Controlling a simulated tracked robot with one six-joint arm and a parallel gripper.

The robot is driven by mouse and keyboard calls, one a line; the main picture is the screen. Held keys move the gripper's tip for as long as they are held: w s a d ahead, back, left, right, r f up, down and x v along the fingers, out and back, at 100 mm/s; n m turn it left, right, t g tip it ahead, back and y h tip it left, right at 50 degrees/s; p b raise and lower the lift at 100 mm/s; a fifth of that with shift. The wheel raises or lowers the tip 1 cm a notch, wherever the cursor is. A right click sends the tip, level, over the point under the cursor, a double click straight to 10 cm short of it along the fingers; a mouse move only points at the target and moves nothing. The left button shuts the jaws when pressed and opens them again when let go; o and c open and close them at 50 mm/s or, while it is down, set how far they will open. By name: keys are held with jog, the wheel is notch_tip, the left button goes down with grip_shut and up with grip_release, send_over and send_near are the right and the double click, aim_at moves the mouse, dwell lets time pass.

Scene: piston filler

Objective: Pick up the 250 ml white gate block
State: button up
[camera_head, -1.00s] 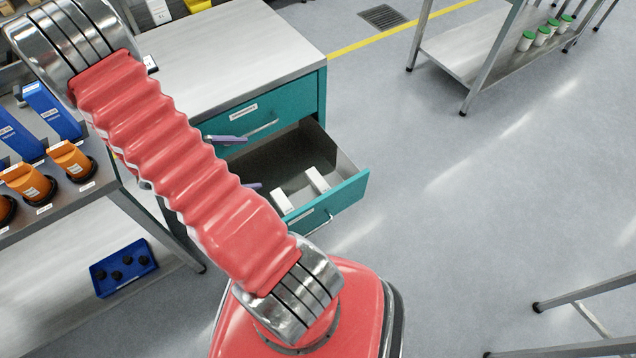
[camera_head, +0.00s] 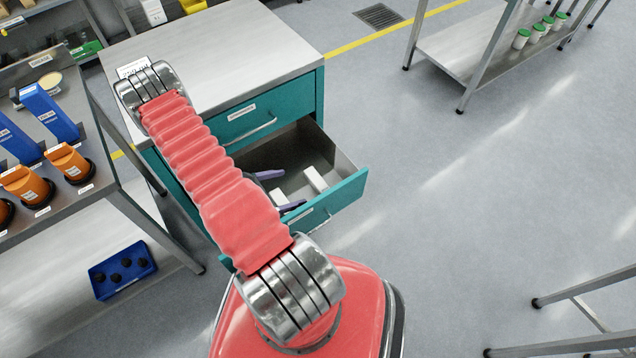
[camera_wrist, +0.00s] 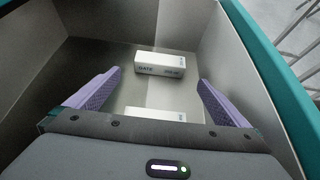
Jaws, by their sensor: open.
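Two white blocks lie in the open drawer. The farther block (camera_wrist: 160,64) in the wrist view reads "GATE"; its volume marking is too small to read surely. It also shows in the head view (camera_head: 315,179). The nearer white block (camera_wrist: 155,114) is mostly hidden behind my gripper's body, so its label cannot be read. My gripper (camera_wrist: 159,77) is open and empty, its two purple fingers spread wide. It reaches down into the drawer, with the nearer block between its fingers in the picture and the farther block just beyond the fingertips. I cannot tell its height above them.
The drawer (camera_head: 347,194) has a teal front and grey walls close around my gripper. A closed drawer (camera_head: 244,121) sits above it under the steel top. Orange and blue holders stand on the left bench.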

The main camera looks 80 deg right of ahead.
aim_at(313, 182)
jog(key=shift+s+d+f, duration=0.1)
dwell(0.3)
jog(key=shift+x, duration=4.15)
jog(key=shift+d, duration=0.1)
jog(key=shift+x, duration=2.55)
jog(key=c, duration=0.8)
notch_tip(313, 182, up, 18)
